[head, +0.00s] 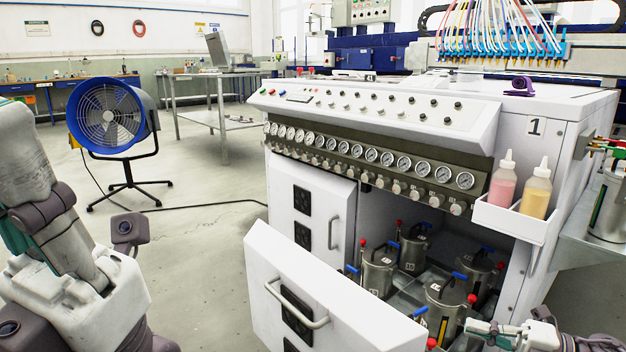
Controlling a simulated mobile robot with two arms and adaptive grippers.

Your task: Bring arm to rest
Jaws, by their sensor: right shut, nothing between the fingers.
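My right gripper (474,326) shows at the bottom right, in front of the open lower bay of the white machine. It points left, looks shut and has nothing in it. Part of it and most of its arm are cut off by the bottom edge. My left arm fills the left side, with its links folded; its gripper fingers do not show.
The white machine (330,110) has its drawer (320,295) pulled out. Several metal pots (380,272) stand inside. A tray (510,223) with pink and yellow bottles hangs on its front. A blue fan (108,116) stands left; the floor between is clear except a cable.

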